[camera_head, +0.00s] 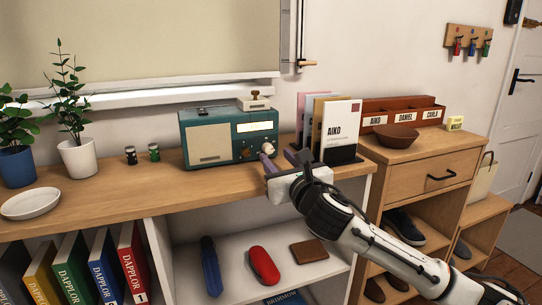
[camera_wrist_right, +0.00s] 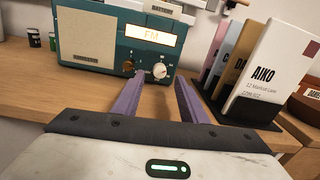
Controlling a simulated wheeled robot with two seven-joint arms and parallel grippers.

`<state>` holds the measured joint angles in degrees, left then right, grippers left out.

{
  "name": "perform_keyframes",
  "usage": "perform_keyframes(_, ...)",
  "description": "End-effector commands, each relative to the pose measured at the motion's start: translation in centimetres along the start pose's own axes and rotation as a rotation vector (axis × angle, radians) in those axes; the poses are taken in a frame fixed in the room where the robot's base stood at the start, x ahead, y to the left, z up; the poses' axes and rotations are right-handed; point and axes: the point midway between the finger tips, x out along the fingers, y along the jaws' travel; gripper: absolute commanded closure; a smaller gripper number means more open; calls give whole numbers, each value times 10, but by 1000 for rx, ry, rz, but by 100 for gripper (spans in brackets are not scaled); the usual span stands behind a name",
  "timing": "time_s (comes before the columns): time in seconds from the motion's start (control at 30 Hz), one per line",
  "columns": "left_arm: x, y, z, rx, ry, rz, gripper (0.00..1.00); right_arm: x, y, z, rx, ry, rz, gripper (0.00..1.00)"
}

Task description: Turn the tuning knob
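A teal radio (camera_head: 219,141) with a cream speaker grille and a lit dial stands on the wooden counter. In the right wrist view the radio (camera_wrist_right: 108,50) shows a lit "FM" dial (camera_wrist_right: 160,34). Below the dial are a white knob (camera_wrist_right: 160,71) and a smaller brown knob (camera_wrist_right: 129,66). Which is the tuning knob is not labelled legibly. My right gripper (camera_head: 284,158) is in front of the radio's right end. In the right wrist view its purple fingers (camera_wrist_right: 160,78) are spread, with nothing between them, and point toward the white knob. My left gripper is not in view.
A black letter rack (camera_head: 341,155) with upright cards, one marked AIKO, stands close right of my right gripper. A small cream box (camera_head: 253,104) sits on the radio. Two small jars (camera_head: 142,154) and potted plants (camera_head: 78,157) stand left. The counter (camera_head: 120,181) before the radio is clear.

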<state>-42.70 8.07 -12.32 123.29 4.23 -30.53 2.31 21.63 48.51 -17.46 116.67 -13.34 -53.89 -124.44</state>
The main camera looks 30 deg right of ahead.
Motion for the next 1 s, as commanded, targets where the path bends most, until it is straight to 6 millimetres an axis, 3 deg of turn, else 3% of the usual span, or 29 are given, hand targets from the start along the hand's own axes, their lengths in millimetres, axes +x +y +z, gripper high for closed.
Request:
perform_keyframes(0.1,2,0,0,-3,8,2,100,21,0,0,3,-2,-1,61)
perform_keyframes(0.3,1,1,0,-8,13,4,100,42,0,-1,3,0,0,61)
perform_keyframes(0.67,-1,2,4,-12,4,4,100,47,0,0,1,0,1,61)
perform_keyframes(0.9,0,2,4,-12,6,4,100,47,0,-1,1,0,1,100)
perform_keyframes(1.0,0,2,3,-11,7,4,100,47,0,0,3,1,1,100)
